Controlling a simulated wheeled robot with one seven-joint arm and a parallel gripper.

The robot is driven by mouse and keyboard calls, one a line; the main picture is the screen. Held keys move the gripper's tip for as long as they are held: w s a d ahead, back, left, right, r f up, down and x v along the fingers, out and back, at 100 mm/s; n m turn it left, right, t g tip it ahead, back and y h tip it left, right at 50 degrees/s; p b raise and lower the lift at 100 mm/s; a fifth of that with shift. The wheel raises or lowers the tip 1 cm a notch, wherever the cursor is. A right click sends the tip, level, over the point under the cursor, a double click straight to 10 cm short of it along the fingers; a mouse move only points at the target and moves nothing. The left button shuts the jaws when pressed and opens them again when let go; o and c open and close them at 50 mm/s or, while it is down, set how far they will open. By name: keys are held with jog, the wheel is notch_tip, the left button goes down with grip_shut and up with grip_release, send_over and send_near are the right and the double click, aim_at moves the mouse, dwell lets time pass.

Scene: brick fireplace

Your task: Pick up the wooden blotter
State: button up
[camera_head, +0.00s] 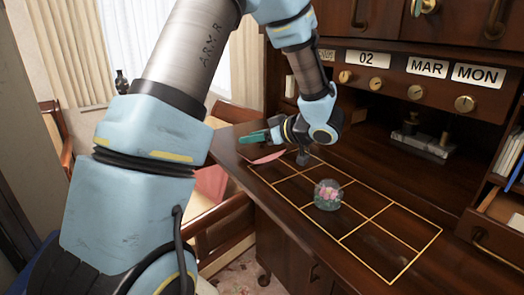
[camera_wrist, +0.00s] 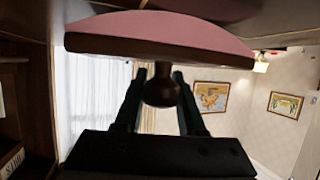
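The wooden blotter (camera_wrist: 160,45) has a dark wooden body, a curved pink face and a round knob (camera_wrist: 160,88). In the wrist view its pink face is at the top and the knob sits between the two fingers of my gripper (camera_wrist: 160,80), which look closed against it. I cannot tell whether the blotter touches the desk.
The wooden desk (camera_head: 290,215) carries a gold-lined grid. A glass paperweight with pink flowers (camera_head: 328,195) stands on the grid. A dark metal object (camera_head: 420,140) sits in the back recess below date cards and brass knobs. The front of the grid is clear.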

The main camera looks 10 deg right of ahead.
grip_shut()
dwell(0.3)
